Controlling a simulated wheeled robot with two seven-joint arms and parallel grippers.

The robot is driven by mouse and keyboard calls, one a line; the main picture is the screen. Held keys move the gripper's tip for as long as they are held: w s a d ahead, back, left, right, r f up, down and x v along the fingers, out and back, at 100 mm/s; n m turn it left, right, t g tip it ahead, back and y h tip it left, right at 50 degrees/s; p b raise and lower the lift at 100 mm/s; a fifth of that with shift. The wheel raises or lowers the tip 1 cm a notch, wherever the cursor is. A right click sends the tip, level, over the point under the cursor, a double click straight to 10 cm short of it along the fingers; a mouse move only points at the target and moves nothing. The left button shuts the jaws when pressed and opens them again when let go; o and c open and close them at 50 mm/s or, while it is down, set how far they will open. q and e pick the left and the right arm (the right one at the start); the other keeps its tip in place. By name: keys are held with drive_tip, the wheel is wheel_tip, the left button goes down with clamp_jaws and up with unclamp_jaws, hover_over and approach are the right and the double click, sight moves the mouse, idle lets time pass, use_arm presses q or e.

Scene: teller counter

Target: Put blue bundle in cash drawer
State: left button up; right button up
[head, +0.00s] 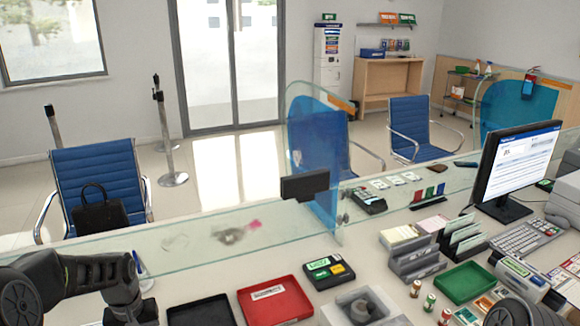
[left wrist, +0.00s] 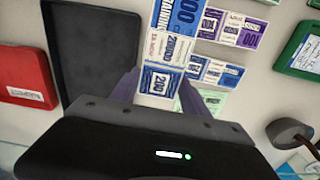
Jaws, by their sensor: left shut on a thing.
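My left gripper (left wrist: 160,92) shows in the left wrist view, with its two purple-tinted fingers closed on a small blue bundle (left wrist: 160,80) printed with 200. The bundle is over the pale counter; its lower part is hidden by the gripper body. In the head view my left arm comes in at the bottom left, and its gripper is not clearly seen. I cannot pick out the cash drawer in either view. My right gripper is not in view.
A black tray (left wrist: 88,50) and a red tray (left wrist: 22,75) lie to the left in the wrist view. Several purple and blue notes (left wrist: 240,30) lie beyond the bundle, and a green tray (left wrist: 302,50) is at right. A glass screen (head: 220,235) runs along the counter.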

use_arm(q)
drive_tip(key=w+d+r+m, duration=0.2)
drive_tip(key=d+r, duration=0.1)
drive_tip(key=d, duration=0.7)
drive_tip(key=w+d+r+m, duration=0.3)
drive_tip(key=d, duration=0.6)
drive_tip(key=shift+d+b, duration=0.4)
drive_tip(key=shift+b, duration=0.05)
drive_tip(key=shift+f, duration=0.1)
drive_tip(key=s+a+f+n+b, duration=0.1)
drive_tip(key=s+a+f, duration=0.1)
drive_tip(key=a, duration=0.4)
drive_tip(key=s+a+f+n+b, duration=0.2)
drive_tip(key=a, duration=0.5)
drive_tip(key=s+a+f+n+b, duration=0.2)
drive_tip(key=a, duration=0.4)
drive_tip(key=shift+s+a, duration=0.15)
drive_tip(key=shift+s, duration=0.1)
drive_tip(key=shift+s+r, duration=0.1)
drive_tip(key=shift+s, duration=0.1)
